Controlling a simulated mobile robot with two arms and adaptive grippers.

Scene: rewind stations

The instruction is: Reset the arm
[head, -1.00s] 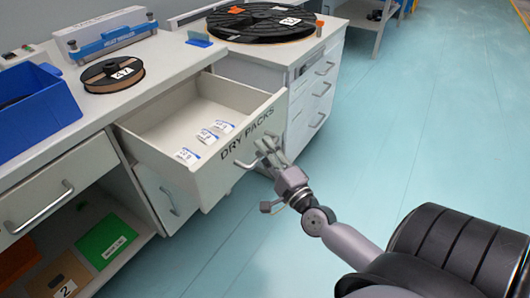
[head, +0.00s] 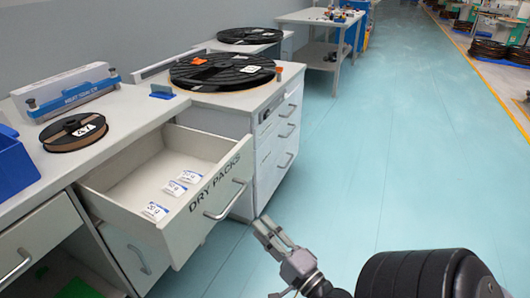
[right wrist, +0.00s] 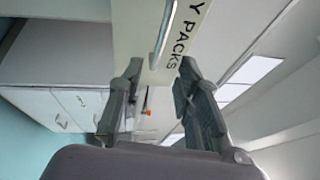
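My right gripper (head: 264,225) is in front of the DRY PACKS drawer (head: 190,238), below and to the right of its handle (head: 228,200) and apart from it. In the right wrist view my right gripper (right wrist: 157,75) has its two fingers spread with nothing between them. The drawer front (right wrist: 185,35) and its handle (right wrist: 163,32) show beyond the fingertips. The drawer is pulled open and holds small white-and-blue packs (head: 174,188). My left gripper is out of view.
A brown-sided reel (head: 73,132), a blue-trimmed sealer (head: 68,90) and a blue bin (head: 12,165) are on the counter. Large black reels (head: 222,71) lie farther back. The teal floor (head: 370,170) on the right is clear.

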